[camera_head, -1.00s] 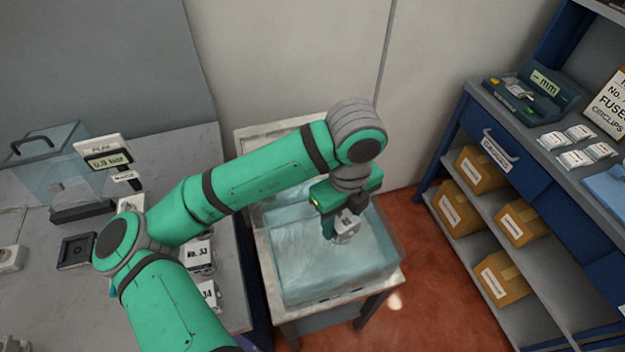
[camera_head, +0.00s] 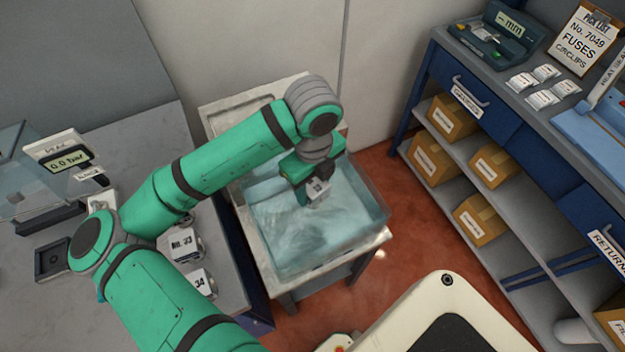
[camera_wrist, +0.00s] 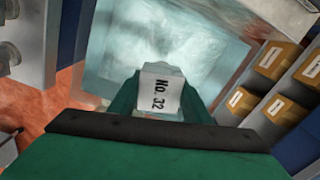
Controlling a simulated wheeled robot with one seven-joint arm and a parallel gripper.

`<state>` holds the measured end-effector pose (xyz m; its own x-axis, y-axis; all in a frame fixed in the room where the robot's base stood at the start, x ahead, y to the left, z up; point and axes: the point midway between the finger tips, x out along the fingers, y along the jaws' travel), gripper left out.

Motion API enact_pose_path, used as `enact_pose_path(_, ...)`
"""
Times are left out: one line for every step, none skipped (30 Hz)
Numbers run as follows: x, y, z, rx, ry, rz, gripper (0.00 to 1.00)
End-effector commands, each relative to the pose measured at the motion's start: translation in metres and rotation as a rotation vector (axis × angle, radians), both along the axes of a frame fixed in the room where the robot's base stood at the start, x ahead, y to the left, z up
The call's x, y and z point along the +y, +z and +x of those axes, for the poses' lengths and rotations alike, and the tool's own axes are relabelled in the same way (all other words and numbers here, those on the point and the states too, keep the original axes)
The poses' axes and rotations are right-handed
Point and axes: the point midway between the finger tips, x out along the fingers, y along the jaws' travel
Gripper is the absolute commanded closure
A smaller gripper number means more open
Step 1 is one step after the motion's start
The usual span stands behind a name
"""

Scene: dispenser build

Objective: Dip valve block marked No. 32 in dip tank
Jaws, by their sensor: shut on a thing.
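My gripper (camera_head: 312,190) is shut on a white valve block (camera_head: 318,187). In the wrist view the block (camera_wrist: 160,92) reads No. 32 and sits between the two green fingers. The dip tank (camera_head: 275,262) is a clear-walled tank of pale blue water on a white stand. The block and fingertips are over the tank, inside its outline; I cannot tell whether the block touches the water. The tank also shows behind the block in the wrist view (camera_wrist: 205,45).
Blocks marked No. 33 (camera_head: 186,246) and 34 (camera_head: 201,283) stand on the grey bench at left, near a gauge reading 0.0 bar (camera_head: 66,160). A blue shelf unit (camera_head: 440,70) with several cardboard boxes (camera_head: 480,219) stands at right. Red floor lies between.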

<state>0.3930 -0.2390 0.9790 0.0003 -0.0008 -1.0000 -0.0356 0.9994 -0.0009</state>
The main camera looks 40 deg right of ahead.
Motion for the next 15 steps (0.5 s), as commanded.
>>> enact_pose_path(0.0, -0.004, 0.0, 0.001, 0.0, 0.0, 0.97)
enact_pose_path(0.0, -0.007, 0.0, 0.001, 0.0, 0.0, 0.97)
enact_pose_path(0.0, -0.01, 0.0, 0.001, -0.001, 0.0, 0.97)
enact_pose_path(0.0, -0.012, 0.0, 0.001, 0.0, 0.001, 0.97)
enact_pose_path(0.0, -0.015, 0.0, 0.001, 0.0, 0.001, 0.97)
enact_pose_path(0.0, -0.018, 0.0, 0.001, 0.0, 0.001, 0.97)
enact_pose_path(0.0, -0.02, 0.0, 0.001, 0.0, 0.001, 0.97)
enact_pose_path(0.0, -0.023, 0.0, 0.001, 0.0, 0.0, 0.97)
enact_pose_path(0.0, -0.026, 0.0, 0.001, 0.001, 0.0, 0.97)
enact_pose_path(0.0, -0.028, 0.0, 0.0, 0.001, 0.0, 0.97)
enact_pose_path(0.0, -0.031, 0.0, 0.0, 0.001, 0.0, 0.97)
enact_pose_path(0.0, -0.034, 0.0, 0.001, 0.001, 0.0, 0.97)
enact_pose_path(0.0, -0.036, 0.0, 0.001, 0.001, 0.001, 0.97)
enact_pose_path(0.0, -0.039, 0.0, 0.001, 0.001, 0.001, 0.97)
enact_pose_path(0.0, -0.042, 0.0, 0.001, 0.001, 0.001, 0.97)
